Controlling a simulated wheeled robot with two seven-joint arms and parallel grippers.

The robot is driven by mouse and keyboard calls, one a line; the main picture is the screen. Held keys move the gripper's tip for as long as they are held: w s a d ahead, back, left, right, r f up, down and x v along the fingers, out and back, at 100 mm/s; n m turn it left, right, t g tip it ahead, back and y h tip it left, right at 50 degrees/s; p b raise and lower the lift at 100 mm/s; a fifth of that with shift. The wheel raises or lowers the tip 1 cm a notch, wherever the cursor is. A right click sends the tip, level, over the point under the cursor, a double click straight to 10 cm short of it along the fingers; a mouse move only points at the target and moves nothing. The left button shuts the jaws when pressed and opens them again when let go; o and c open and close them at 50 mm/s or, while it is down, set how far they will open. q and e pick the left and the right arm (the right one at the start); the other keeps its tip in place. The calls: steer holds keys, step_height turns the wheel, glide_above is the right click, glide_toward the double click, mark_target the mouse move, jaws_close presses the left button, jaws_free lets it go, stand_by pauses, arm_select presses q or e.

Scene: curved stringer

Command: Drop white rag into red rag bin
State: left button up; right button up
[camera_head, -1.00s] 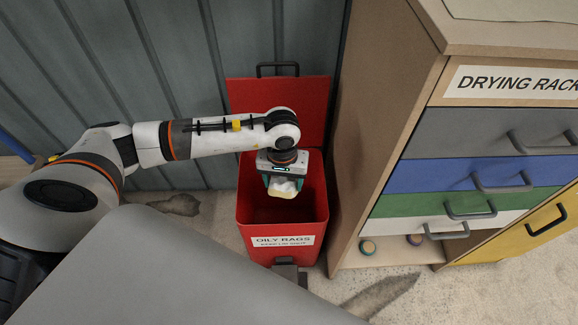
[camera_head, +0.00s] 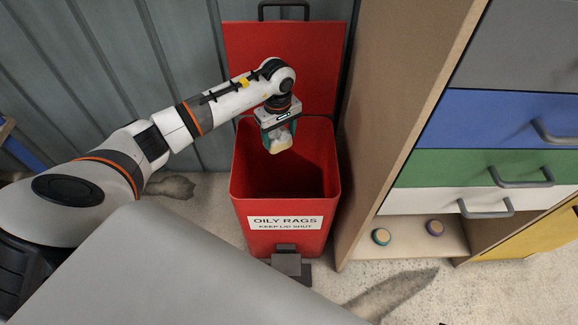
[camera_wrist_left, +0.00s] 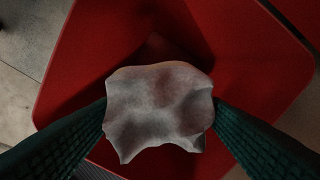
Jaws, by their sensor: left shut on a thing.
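The red rag bin (camera_head: 285,185) stands on the floor with its lid (camera_head: 285,60) raised against the wall. Its label reads "OILY RAGS KEEP LID SHUT". My left gripper (camera_head: 277,135) is over the bin's opening, toward the back, pointing down. It is shut on the white rag (camera_head: 281,145). In the left wrist view the crumpled rag (camera_wrist_left: 160,108) sits between the two dark green fingers, with the red bin (camera_wrist_left: 250,60) around and below it. The bin's inside is dark, and its bottom is hard to make out. My right gripper is not in view.
A grey corrugated wall (camera_head: 185,70) is behind. A pedal (camera_head: 288,264) juts from the bin's front.

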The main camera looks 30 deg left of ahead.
arm_select(q)
step_height(320, 180, down, 2)
steer(key=shift+f+b, duration=0.15)
steer(key=shift+b, duration=0.5)
steer(key=shift+f+b, duration=0.5)
steer(key=shift+f, duration=0.15)
steer(key=shift+f+b, duration=0.45)
steer(key=shift+f, duration=0.3)
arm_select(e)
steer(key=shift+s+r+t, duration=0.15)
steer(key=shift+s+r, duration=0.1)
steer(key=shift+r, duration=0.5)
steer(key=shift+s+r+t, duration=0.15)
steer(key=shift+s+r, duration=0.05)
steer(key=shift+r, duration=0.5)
arm_select(q)
steer(key=o, duration=1)
steer(key=shift+c, duration=0.2)
